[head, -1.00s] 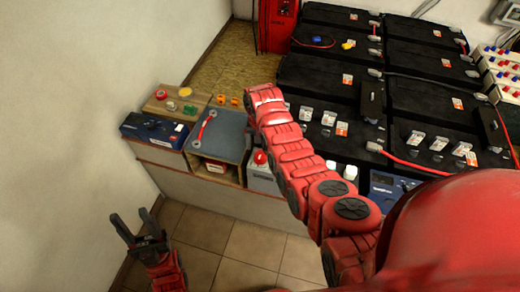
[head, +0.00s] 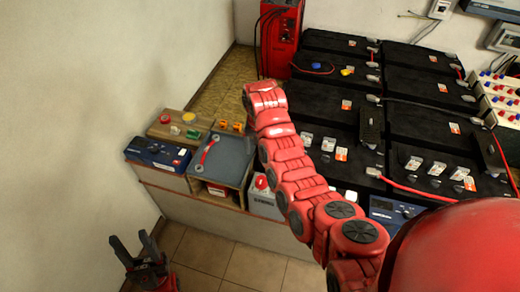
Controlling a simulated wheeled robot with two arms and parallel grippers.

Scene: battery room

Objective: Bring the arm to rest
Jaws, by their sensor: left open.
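My left gripper (head: 135,252) is at the lower left, in front of the low bench and above the tiled floor. Its two dark fingers point up and stand apart, with nothing between them. My red right arm (head: 285,160) reaches from the lower right up over the bench toward the batteries. Its far end is bent away, and I see no fingers of the right gripper.
A bench holds a blue box (head: 157,154), a grey mat (head: 228,160) with a red-handled tool, and a wooden board (head: 170,132). Black batteries (head: 330,98) with cables fill the right. A red charger (head: 279,38) stands behind. Tiled floor (head: 205,250) is free in front.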

